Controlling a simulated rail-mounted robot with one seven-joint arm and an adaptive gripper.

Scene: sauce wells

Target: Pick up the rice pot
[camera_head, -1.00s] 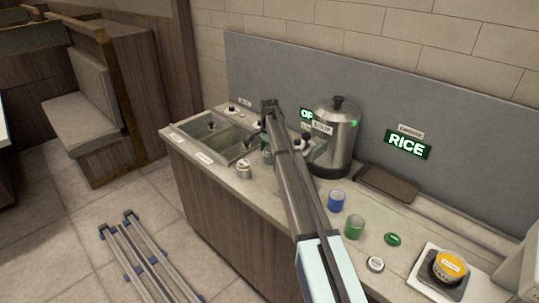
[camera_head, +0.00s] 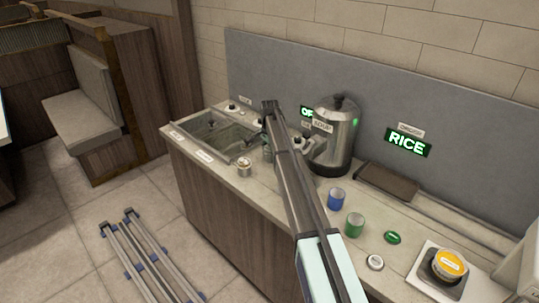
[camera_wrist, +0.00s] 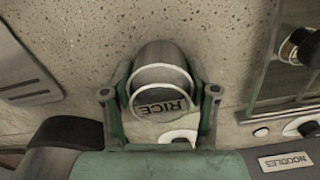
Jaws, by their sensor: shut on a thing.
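The rice pot (camera_wrist: 163,68) is a small grey metal cylinder with a label reading RICE. In the wrist view it sits between the two fingers of my gripper (camera_wrist: 160,98), which are shut on its sides. A pale speckled counter shows around it; I cannot tell whether the pot touches the counter. In the head view my arm crosses the counter, and the fingers and the pot cannot be made out clearly behind it.
In the head view a sunken well (camera_head: 222,135) lies left of my arm, with a small labelled tin (camera_head: 244,170) by its edge. A metal urn (camera_head: 336,135) stands behind. Blue (camera_head: 336,198) and green (camera_head: 354,225) cups stand to the right. The wrist view shows a NOODLES label (camera_wrist: 285,161).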

